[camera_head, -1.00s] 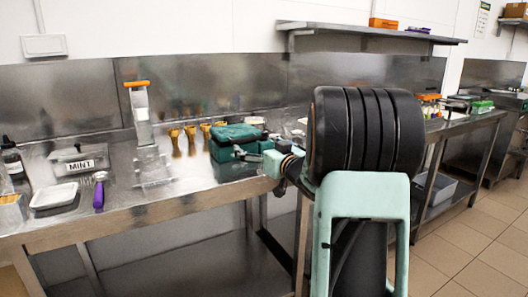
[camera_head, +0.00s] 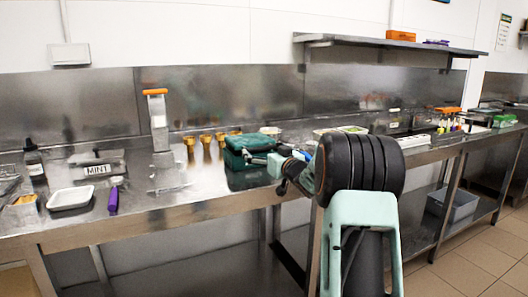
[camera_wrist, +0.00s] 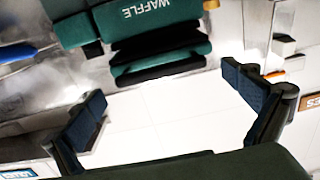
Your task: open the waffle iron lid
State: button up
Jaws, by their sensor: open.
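The green waffle iron (camera_head: 245,146) stands on the steel counter, and its lid looks down. In the wrist view the waffle iron (camera_wrist: 150,20) is at the top, with the word WAFFLE on its green surface and a dark gap below that. My gripper (camera_wrist: 172,108) is open and empty in the wrist view, its two dark fingers wide apart with white between them. The waffle iron's near edge lies ahead of the fingers, apart from them. In the head view my gripper is at the waffle iron's right side, and the fingertips are too small to tell.
Gold taps (camera_head: 206,145) stand left of the waffle iron. A metal press with an orange handle (camera_head: 155,92), a MINT container (camera_head: 97,165), a white tray (camera_head: 69,198) and a purple-handled tool (camera_head: 113,200) are farther left. A shelf (camera_head: 390,43) hangs on the wall.

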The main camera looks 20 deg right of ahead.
jog(key=shift+w, duration=0.4)
jog(key=c, duration=1.6)
jog(key=shift+a+r, duration=0.1)
jog(key=shift+r, duration=0.1)
